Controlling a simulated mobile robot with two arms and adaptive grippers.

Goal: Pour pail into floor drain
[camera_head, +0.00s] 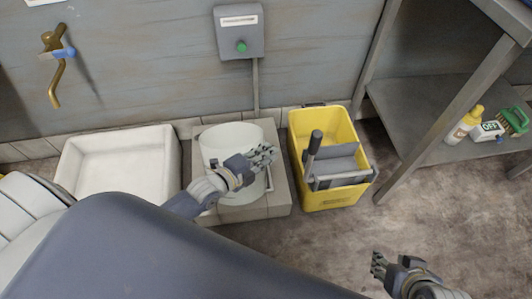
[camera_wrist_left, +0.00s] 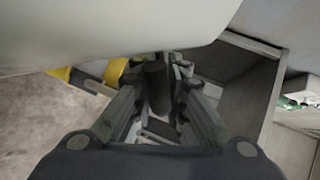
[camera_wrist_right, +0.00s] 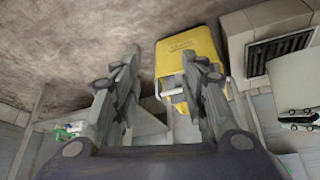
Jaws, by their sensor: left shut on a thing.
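The white pail (camera_head: 225,135) stands or hangs over the low tiled block (camera_head: 255,211) in the head view; whether it touches the block is unclear. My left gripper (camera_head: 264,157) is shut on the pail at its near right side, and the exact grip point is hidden. The pail's pale wall (camera_wrist_left: 130,30) fills the top of the left wrist view. The floor drain's dark grate (camera_wrist_right: 280,52) shows in the tiled block in the right wrist view, beside the pail (camera_wrist_right: 295,82). My right gripper (camera_head: 379,264) is open and empty above the floor, fingers apart (camera_wrist_right: 165,68).
A yellow mop bucket (camera_head: 326,197) with a black-handled wringer stands right of the block. A white basin (camera_head: 118,165) is on the left. A metal shelf (camera_head: 425,105) with bottles and a green brush is at right. Floor is clear at lower right.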

